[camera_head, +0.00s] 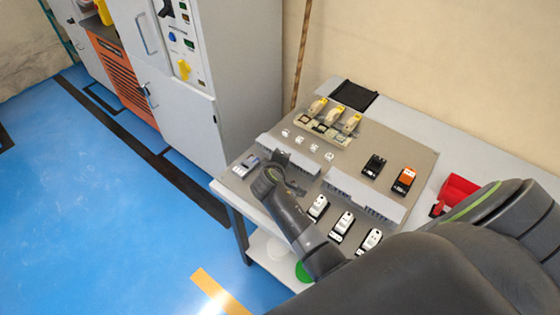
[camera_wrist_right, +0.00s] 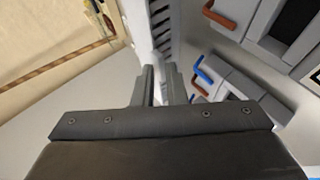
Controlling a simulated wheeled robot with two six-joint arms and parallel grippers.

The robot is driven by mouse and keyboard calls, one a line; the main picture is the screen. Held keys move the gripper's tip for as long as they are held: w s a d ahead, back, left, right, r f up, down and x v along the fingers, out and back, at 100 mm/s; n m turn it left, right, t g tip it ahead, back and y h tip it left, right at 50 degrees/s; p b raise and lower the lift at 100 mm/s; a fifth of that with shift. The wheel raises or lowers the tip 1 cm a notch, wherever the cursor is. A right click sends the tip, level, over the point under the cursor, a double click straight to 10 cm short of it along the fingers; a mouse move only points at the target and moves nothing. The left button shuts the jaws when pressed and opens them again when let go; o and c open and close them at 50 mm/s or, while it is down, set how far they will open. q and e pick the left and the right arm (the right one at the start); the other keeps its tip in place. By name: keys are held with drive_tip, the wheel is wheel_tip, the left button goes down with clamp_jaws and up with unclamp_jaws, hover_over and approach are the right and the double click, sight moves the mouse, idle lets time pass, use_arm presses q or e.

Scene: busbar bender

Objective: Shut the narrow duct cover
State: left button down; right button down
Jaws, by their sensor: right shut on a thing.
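The narrow duct (camera_head: 306,164) is a short light-grey slotted channel on the left part of the grey-brown board. My right gripper (camera_head: 284,162) reaches over its left part. In the right wrist view, the gripper fingers (camera_wrist_right: 160,85) are closed about a thin light-grey strip, which looks like the narrow duct cover (camera_wrist_right: 136,25). The strip runs upward beside the slotted duct wall (camera_wrist_right: 162,25). The fingers hide part of it, and I cannot tell the cover's exact angle. My left gripper is not in view.
A wider grey duct (camera_head: 365,192) lies to the right. White modules (camera_head: 343,222) stand in front, yellow-topped parts (camera_head: 334,115) behind. A black module (camera_head: 374,164) and an orange one (camera_head: 404,180) sit at the right. A red bin (camera_head: 456,192) stands beside the board. Grey cabinets (camera_head: 240,70) stand left.

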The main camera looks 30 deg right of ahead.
drive_tip(key=shift+s+a+f, duration=0.1)
drive_tip(key=shift+s+f, duration=0.25)
drive_tip(key=shift+f, duration=0.3)
drive_tip(key=c, duration=1.6)
unclamp_jaws()
drive_tip(key=shift+w+a, duration=0.1)
drive_tip(key=shift+o, duration=0.2)
drive_tip(key=shift+w+d+r, duration=0.15)
drive_tip(key=shift+d, duration=0.1)
